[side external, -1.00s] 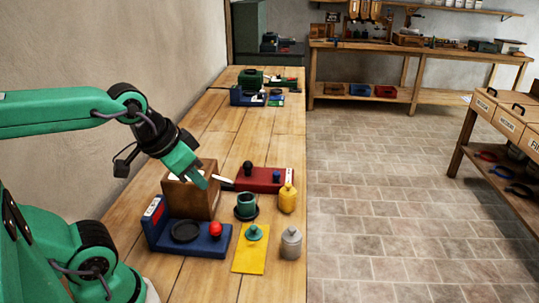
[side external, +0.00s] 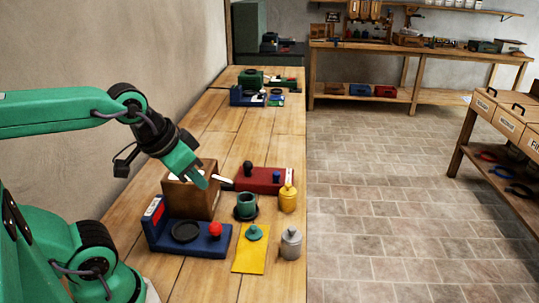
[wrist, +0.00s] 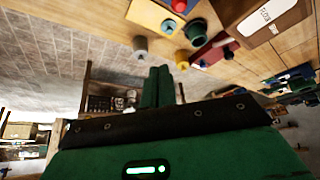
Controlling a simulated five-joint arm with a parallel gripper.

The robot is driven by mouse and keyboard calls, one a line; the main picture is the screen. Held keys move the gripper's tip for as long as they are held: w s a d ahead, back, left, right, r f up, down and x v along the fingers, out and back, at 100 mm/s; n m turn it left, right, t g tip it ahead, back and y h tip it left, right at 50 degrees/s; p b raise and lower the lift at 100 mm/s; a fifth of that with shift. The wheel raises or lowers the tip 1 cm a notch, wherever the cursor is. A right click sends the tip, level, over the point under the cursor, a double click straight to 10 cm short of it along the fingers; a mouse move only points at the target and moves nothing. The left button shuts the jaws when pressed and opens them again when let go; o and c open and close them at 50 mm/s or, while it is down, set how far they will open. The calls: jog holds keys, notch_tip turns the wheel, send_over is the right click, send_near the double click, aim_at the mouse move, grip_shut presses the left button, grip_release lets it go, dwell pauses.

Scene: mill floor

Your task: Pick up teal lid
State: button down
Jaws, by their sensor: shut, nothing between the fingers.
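The teal lid (side external: 254,233), a small round disc with a knob, rests on a yellow mat (side external: 250,259) near the front right of the bench. It also shows near the top of the wrist view (wrist: 168,26). A teal cup (side external: 246,203) stands just behind the mat on a dark saucer. My gripper (side external: 203,182) is shut and empty. In the side view it appears in front of the upper part of a wooden box, to the left of the lid and higher. Its closed fingers also show in the wrist view (wrist: 158,85).
The wooden box (side external: 190,197) and a blue stand (side external: 202,244) with a red ball (side external: 215,229) are left of the mat. A grey canister (side external: 291,244) and a yellow bottle (side external: 288,199) stand near the right edge. A red block (side external: 272,181) lies behind the cup.

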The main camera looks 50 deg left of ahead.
jog(key=c, duration=0.7)
grip_release()
jog(key=shift+w, duration=0.1)
jog(key=n+g, duration=0.4)
jog(key=g, duration=0.1)
send_over(253, 228)
notch_tip(253, 228, down, 16)
jog(key=shift+d+r, duration=0.1)
jog(key=shift+r, duration=0.15)
jog(key=shift+f+n+g, duration=0.3)
jog(key=shift+f, duration=0.05)
jog(key=shift+f, duration=1.3)
